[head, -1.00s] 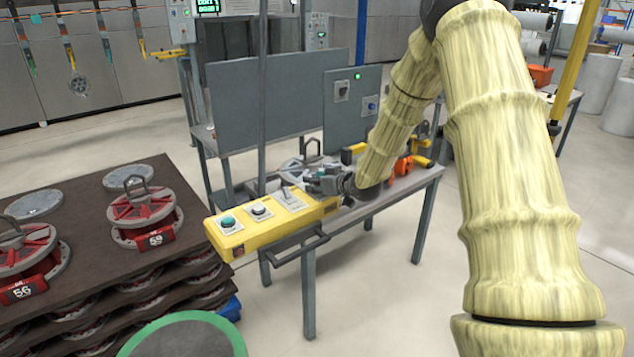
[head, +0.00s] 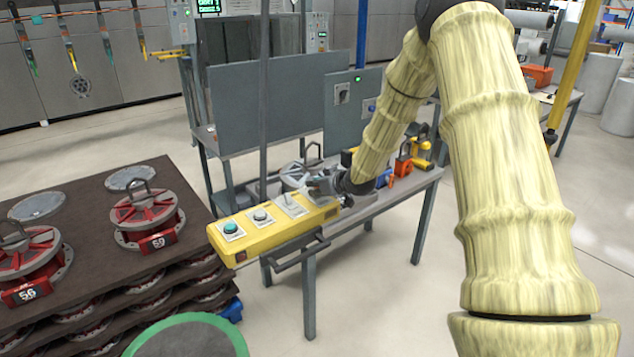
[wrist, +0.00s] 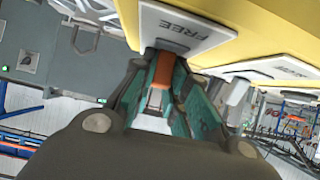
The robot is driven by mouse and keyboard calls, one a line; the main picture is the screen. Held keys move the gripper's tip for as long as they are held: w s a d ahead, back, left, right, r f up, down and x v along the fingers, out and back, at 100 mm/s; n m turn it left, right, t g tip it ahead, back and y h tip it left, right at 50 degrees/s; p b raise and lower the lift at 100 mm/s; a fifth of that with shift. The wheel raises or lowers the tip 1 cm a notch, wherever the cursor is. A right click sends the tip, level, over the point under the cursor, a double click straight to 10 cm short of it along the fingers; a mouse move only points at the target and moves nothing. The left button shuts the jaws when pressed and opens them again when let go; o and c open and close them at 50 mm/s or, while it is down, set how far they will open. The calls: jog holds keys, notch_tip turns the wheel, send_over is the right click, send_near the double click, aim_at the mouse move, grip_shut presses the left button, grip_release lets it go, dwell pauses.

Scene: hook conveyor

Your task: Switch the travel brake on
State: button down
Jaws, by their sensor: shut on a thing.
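The yellow control box (head: 275,233) lies along the front of the bench with a row of controls on top. My gripper (head: 320,187) is at its right end. In the wrist view my gripper (wrist: 160,88) is shut on a small lever (wrist: 160,70) with an orange part, between the teal finger pads. The lever comes off a pale plate marked FREE (wrist: 185,30). In the head view my gripper hides this lever. A neighbouring plate with a grey switch (head: 290,200) is free of my gripper. Which way the held lever is set I cannot tell.
Left of it on the box are a grey button (head: 261,216) and a teal button (head: 231,227). A dark handle bar (head: 300,252) juts from the box front. A grey panel (head: 235,108) stands behind. Red castings (head: 145,215) sit on a stack at left.

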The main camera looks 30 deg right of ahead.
jog(key=g+p, duration=0.1)
jog(key=p, duration=0.1)
jog(key=r+p, duration=0.1)
jog(key=p, duration=0.1)
jog(key=shift+w+g, duration=0.3)
jog(key=shift+g, duration=0.1)
jog(key=p, duration=0.1)
jog(key=g+p, duration=0.1)
jog(key=p, duration=0.1)
jog(key=shift+w+f+g, duration=0.15)
jog(key=shift+w+g, duration=0.15)
jog(key=shift+w+f+g+h+p, duration=0.35)
jog(key=shift+g+p, duration=0.1)
jog(key=shift+g, duration=0.55)
jog(key=shift+w+g, duration=0.3)
jog(key=shift+g, duration=0.7)
jog(key=shift+w+f+g, duration=0.1)
jog(key=shift+g, duration=0.2)
jog(key=c, duration=1.4)
grip_release()
jog(key=shift+v, duration=5.95)
